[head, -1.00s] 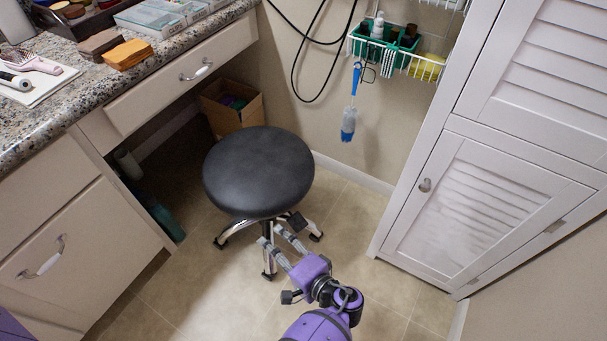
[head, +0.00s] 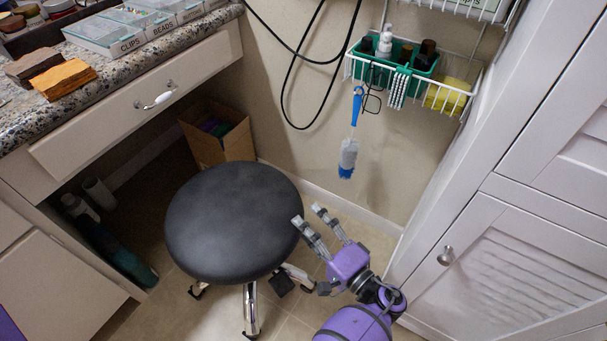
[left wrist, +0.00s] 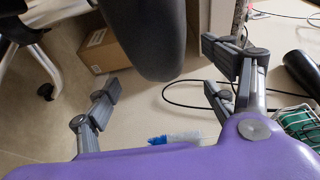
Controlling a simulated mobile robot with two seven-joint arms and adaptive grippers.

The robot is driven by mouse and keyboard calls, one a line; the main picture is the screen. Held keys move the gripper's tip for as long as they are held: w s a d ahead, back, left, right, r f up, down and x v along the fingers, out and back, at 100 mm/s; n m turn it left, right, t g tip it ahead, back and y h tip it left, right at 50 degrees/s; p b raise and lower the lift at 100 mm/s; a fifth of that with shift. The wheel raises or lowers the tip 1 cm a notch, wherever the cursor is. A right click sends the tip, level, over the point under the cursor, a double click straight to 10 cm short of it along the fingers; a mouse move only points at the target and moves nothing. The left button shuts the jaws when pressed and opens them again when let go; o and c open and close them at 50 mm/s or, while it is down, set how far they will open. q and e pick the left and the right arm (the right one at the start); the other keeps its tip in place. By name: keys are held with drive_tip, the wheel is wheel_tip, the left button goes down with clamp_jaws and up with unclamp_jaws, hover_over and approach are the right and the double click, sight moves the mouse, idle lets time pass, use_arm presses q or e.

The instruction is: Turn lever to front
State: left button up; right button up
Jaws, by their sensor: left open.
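The black round stool (head: 232,220) stands on its chrome base in the head view. A dark flat piece (head: 283,284) shows under the seat's right side; I cannot tell whether it is the lever or a caster. No other lever is clear. My left gripper (head: 307,214) is open and empty at the right edge of the seat, its fingers pointing up toward the wall; I cannot tell whether one touches the seat. In the left wrist view the gripper (left wrist: 160,88) has its fingers wide apart, with the dark seat (left wrist: 145,35) beyond them. My right gripper is not in view.
A granite counter with a drawer (head: 140,105) is on the left. A cardboard box (head: 220,135) is behind the stool. A wire rack (head: 415,75) with a hanging blue brush (head: 350,150) is on the wall. A white louvred cabinet (head: 500,260) closes off the right.

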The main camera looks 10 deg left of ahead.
sight(290, 210)
use_arm(q)
drive_tip(key=x, duration=0.7)
drive_tip(key=shift+a+r, duration=0.1)
drive_tip(key=shift+r, duration=0.05)
drive_tip(key=shift+c, duration=0.3)
